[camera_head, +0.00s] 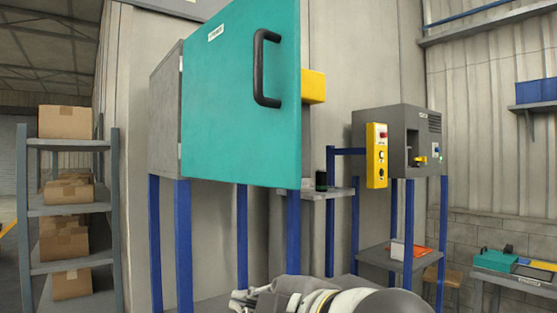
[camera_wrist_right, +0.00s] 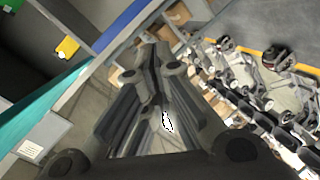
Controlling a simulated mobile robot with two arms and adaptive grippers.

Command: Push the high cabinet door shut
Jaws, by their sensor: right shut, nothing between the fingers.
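The high cabinet (camera_head: 165,112) is a grey box on blue legs, left of centre in the head view. Its teal door (camera_head: 228,120) stands open, hinged on the left, with its free edge swung out to the right. A black bar handle (camera_head: 260,70) is on the door's outer face. The door hides most of the cabinet's opening. My right gripper (camera_head: 242,300) is low at the bottom edge, below the door and apart from it. In the wrist view its fingers (camera_wrist_right: 152,62) are closed together and empty, and a teal strip (camera_wrist_right: 40,112) shows at the left. My left gripper is not in view.
A yellow box (camera_head: 313,87) shows behind the door's free edge. A grey machine (camera_head: 425,140) with a yellow control panel (camera_head: 376,155) stands on blue legs at right. A shelf rack with cardboard boxes (camera_head: 65,122) is at left. A small bench (camera_head: 515,275) is at lower right.

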